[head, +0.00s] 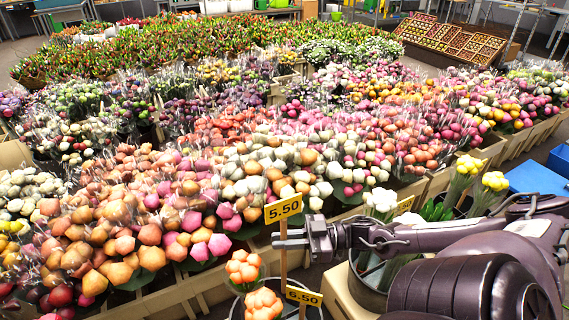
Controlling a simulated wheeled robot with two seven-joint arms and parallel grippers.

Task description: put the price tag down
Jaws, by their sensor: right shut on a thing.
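A yellow price tag (283,209) marked 5.50 stands upright on a thin wooden stick in front of the flower bunches. My right gripper (288,239) reaches in from the right and is shut on the stick, just below the tag's plate. The lower end of the stick drops toward the bucket of orange tulips, and I cannot tell whether it touches anything there. A second 5.50 tag (303,296) sits lower, beside the orange tulips (243,267). My left gripper is not in view.
Wooden crates full of wrapped tulip bunches (150,215) fill the middle and left. White flowers (381,201) in a metal bucket (369,290) stand close behind my right arm. Another small yellow tag (404,205) is near them. A blue box (538,179) is at the right.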

